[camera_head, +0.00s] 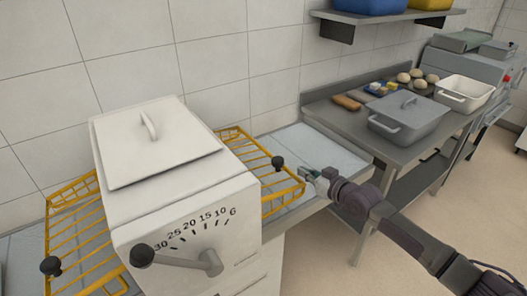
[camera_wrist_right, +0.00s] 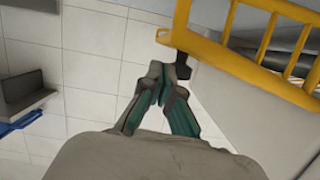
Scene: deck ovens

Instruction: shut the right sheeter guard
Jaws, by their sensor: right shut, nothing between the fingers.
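The sheeter (camera_head: 185,215) is a white machine with a dial and lever on its front. Its right guard (camera_head: 291,193) is a yellow wire frame extending over the right belt table, with a black knob (camera_head: 278,162). I cannot tell exactly how far it is raised. My right gripper (camera_head: 314,176) is just right of the guard's outer edge and holds nothing. In the right wrist view, the shut fingertips (camera_wrist_right: 165,84) are close to the corner of the yellow guard (camera_wrist_right: 240,58); whether they touch it is unclear. My left gripper is out of view.
A yellow left guard (camera_head: 75,235) is on the sheeter's other side. The grey right belt table (camera_head: 335,150) extends beneath the right guard. A steel table (camera_head: 350,125) to the right bears a lidded grey bin (camera_head: 408,118), a white tub (camera_head: 463,92) and dough balls (camera_head: 417,75). A shelf (camera_head: 390,17) hangs above.

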